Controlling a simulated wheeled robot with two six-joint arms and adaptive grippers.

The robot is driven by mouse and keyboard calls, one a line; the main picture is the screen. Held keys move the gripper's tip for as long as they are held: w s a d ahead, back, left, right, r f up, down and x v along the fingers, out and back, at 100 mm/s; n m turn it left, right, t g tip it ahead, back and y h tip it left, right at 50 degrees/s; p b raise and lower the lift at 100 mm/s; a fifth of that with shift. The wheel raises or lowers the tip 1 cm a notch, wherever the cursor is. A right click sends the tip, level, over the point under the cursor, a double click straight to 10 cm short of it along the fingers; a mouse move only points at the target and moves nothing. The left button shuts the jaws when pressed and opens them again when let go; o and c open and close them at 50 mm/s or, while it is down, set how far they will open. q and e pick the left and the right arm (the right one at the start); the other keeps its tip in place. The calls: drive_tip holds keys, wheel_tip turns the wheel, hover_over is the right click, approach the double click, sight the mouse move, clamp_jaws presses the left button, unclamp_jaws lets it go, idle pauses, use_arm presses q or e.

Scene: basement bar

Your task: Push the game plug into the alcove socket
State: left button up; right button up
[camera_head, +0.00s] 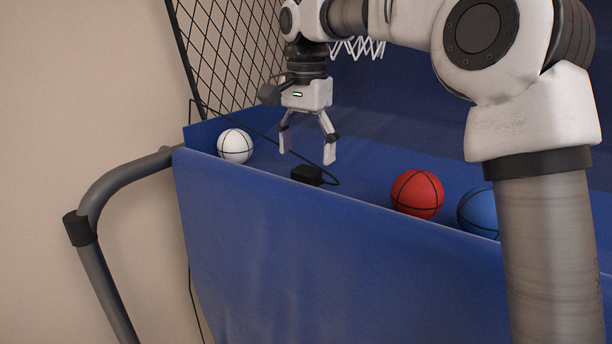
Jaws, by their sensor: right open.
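The black game plug (307,174) lies on the blue bed of the basketball game, close behind its front wall. A thin black cord loops from it and runs up to the left, over the game's left edge. My right gripper (305,158) points down just above the plug, its two fingers apart, with nothing held between them. Whether the fingers straddle the plug in depth is hard to tell. The alcove socket is not in view. My left gripper is not in view.
A white ball (235,146) lies left of the gripper. A red ball (417,194) and a blue ball (478,212) lie to the right. The blue front wall (300,255), black netting (232,45) and a grey tube frame (100,200) bound the space.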

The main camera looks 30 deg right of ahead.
sight(306, 169)
wheel_tip(306, 169, down, 4)
drive_tip(key=shift+w+d+f+p, duration=0.1)
drive_tip(key=shift+p, duration=0.55)
drive_tip(key=shift+w+d+f, duration=0.15)
drive_tip(key=shift+w+f, duration=0.05)
drive_tip(key=shift+f, duration=0.1)
drive_tip(key=shift+s+a+r, duration=0.15)
drive_tip(key=shift+s+a, duration=0.05)
drive_tip(key=c, duration=1.2)
drive_tip(key=shift+o, duration=0.2)
wheel_tip(306, 169, up, 10)
drive_tip(key=shift+b, duration=0.7)
